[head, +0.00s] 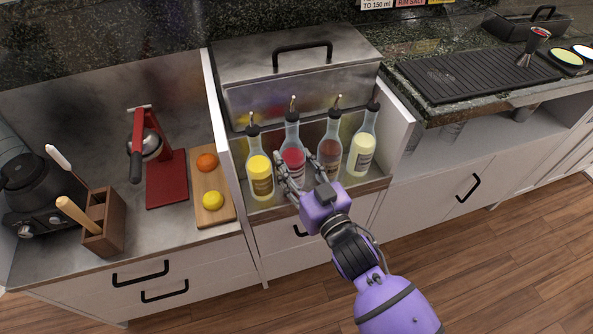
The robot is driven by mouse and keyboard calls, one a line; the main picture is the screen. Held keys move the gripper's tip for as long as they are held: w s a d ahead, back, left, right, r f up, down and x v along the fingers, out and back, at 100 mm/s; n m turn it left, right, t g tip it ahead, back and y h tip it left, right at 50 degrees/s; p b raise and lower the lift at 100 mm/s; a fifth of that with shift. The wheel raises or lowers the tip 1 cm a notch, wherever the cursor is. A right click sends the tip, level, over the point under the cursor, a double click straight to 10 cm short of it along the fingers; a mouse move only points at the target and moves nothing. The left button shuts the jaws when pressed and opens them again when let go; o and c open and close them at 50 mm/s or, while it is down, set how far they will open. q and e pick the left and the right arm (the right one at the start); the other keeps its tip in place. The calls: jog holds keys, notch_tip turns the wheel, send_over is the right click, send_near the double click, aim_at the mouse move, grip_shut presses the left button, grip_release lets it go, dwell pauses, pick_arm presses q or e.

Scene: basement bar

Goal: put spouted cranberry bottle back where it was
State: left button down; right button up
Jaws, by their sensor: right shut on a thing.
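The spouted cranberry bottle (292,158), with red liquid and a dark spout top, stands upright in the row of bottles on the steel shelf (237,213) of the open bay. It is between a yellow bottle (260,175) on its left and a brown bottle (331,143) on its right. My right gripper (296,172) reaches in from the front and is shut on the cranberry bottle; its fingers hide the lower part. I cannot tell whether the bottle's base touches the shelf. My left gripper is not in view.
A pale yellow bottle (362,146) stands at the row's right end. A lidded steel box (300,85) is behind the bottles, and white side panels bound the bay. On the left are a cutting board (222,217) with fruit and a red press (166,180).

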jog(key=shift+f, duration=1.05)
jog(key=shift+f, duration=0.15)
jog(key=o, duration=1.3)
jog(key=shift+f, duration=0.1)
jog(key=shift+o, duration=0.2)
jog(key=shift+d, duration=0.1)
